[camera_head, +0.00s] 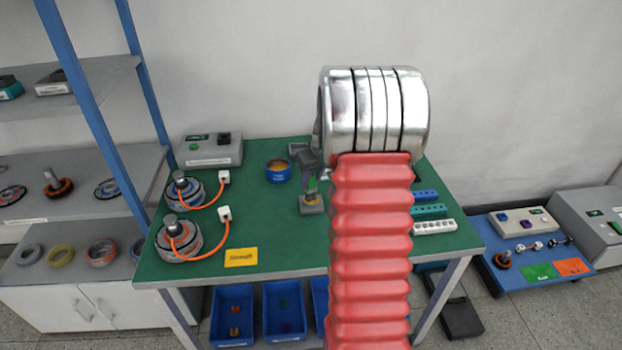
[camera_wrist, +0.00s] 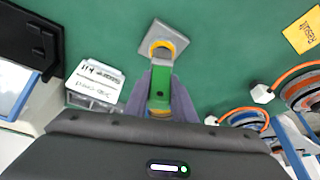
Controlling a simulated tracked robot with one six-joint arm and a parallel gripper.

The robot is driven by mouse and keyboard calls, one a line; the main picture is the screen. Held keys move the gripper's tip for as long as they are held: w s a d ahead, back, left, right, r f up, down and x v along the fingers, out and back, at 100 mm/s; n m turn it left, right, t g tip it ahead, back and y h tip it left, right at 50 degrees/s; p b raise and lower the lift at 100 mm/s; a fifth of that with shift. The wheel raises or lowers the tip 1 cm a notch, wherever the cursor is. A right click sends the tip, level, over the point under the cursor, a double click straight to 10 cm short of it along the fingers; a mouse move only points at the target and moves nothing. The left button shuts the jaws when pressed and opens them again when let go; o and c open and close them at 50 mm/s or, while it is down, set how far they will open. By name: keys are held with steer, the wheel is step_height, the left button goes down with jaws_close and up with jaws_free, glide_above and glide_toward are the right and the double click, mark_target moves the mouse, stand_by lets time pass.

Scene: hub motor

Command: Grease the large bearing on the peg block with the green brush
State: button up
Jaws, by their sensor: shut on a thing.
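My gripper (camera_head: 311,181) is shut on the green brush (camera_wrist: 159,92), which shows between its two grey fingers (camera_wrist: 155,97) in the wrist view. The brush points at the grey peg block (camera_wrist: 176,33) on the green table. A yellow-orange ring, seemingly the large bearing (camera_wrist: 161,46), sits on the block at the brush's far end. In the head view the peg block (camera_head: 312,208) lies right below my gripper, with a bit of the brush (camera_head: 311,186) visible. I cannot tell whether the bristles touch the bearing.
A blue tin (camera_head: 278,174) with orange-brown contents stands left of the block. Two motors (camera_head: 180,238) with orange cables stand at the table's left, near a yellow card (camera_head: 241,257). Coloured racks (camera_head: 428,211) line the right edge. The table's front middle is clear.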

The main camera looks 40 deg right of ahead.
steer(key=shift+f+n+y, duration=0.1)
steer(key=shift+n+y, duration=0.4)
steer(key=shift+n, duration=0.6)
steer(key=shift+r, duration=2.65)
